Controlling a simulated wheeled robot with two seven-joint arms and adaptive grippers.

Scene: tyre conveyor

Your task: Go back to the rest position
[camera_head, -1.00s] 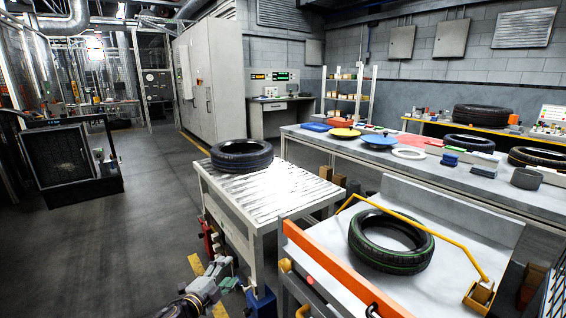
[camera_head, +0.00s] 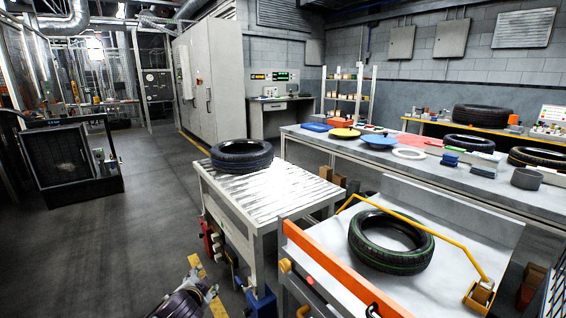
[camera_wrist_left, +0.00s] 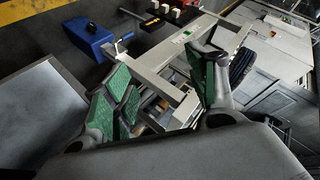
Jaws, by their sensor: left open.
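My left gripper (camera_wrist_left: 160,92) is open in the left wrist view, with green pads on both fingers and nothing held between them. In the head view, only a dark part of my left arm shows at the bottom edge, left of the conveyor table. A black tyre (camera_head: 241,156) lies flat on the far end of the white-topped conveyor table (camera_head: 285,188). A second tyre with a green line (camera_head: 390,262) lies flat on the nearer white stand (camera_head: 330,258). My right gripper is out of view.
A long bench (camera_head: 455,178) behind holds coloured discs, boxes and more tyres. An orange bar (camera_head: 335,268) and a yellow bent rail (camera_head: 430,232) edge the near stand. A blue box (camera_wrist_left: 88,38) sits on the floor. Open floor (camera_head: 120,235) lies to the left.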

